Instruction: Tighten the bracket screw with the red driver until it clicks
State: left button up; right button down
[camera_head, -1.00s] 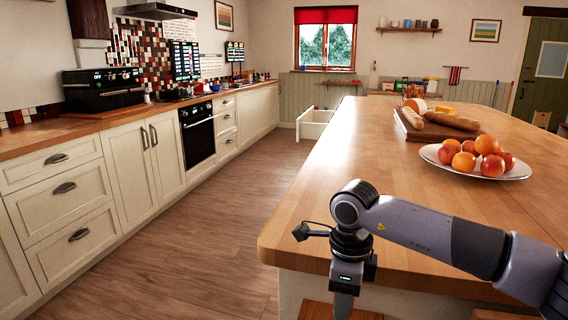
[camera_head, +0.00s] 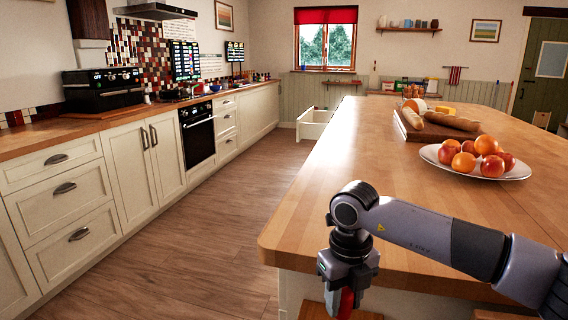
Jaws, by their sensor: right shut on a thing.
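My right gripper (camera_head: 345,292) hangs pointing down beside the near end of the island, in front of its edge. It is shut on a red thing, which looks like the red driver (camera_head: 346,304). Only a short red part shows between the fingers; the rest is hidden by the gripper or cut off by the lower picture edge. I cannot make out the bracket or its screw in this view. My left gripper is not in view.
The wooden island top (camera_head: 330,190) is bare at its near left part. A plate (camera_head: 436,158) of fruit and a board (camera_head: 412,134) with bread stand further back. A drawer (camera_head: 313,124) stands open at the far end. The floor on the left is clear.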

jog(key=c, duration=0.6)
grip_release()
